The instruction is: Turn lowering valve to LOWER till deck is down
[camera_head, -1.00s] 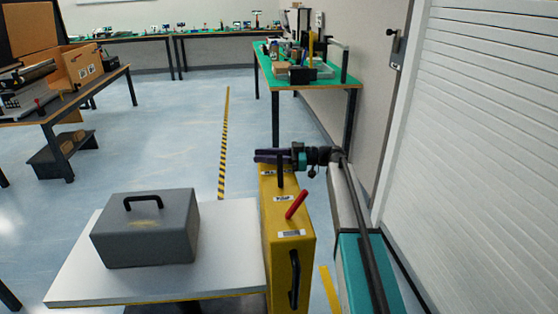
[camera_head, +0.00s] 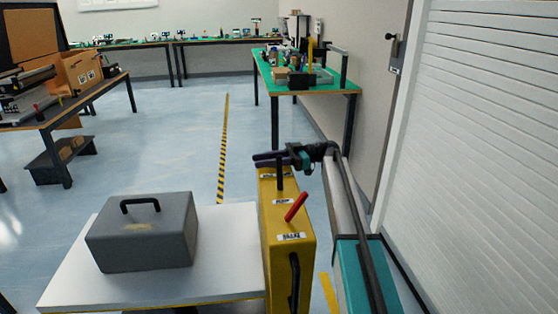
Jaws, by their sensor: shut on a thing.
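My gripper (camera_head: 271,160) has dark purple fingers, shut at the far top end of the yellow lift column (camera_head: 287,220). What they hold is mostly hidden; from its place beside the far label (camera_head: 276,175), it appears to be the lowering valve. That label is too small and partly covered to read. A black upright lever (camera_head: 280,172) stands just in front of the fingers. A red lever (camera_head: 297,206) tilts up to the right near the brake label (camera_head: 291,237). The pale deck (camera_head: 75,275) is left of the column, carrying a grey case (camera_head: 145,240) with a black handle.
A white shutter (camera_head: 480,150) and wall close off the right side. A green-topped bench (camera_head: 340,83) with several items stands beyond the column. Another worktable (camera_head: 50,115) is at the left. Blue floor is open between them.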

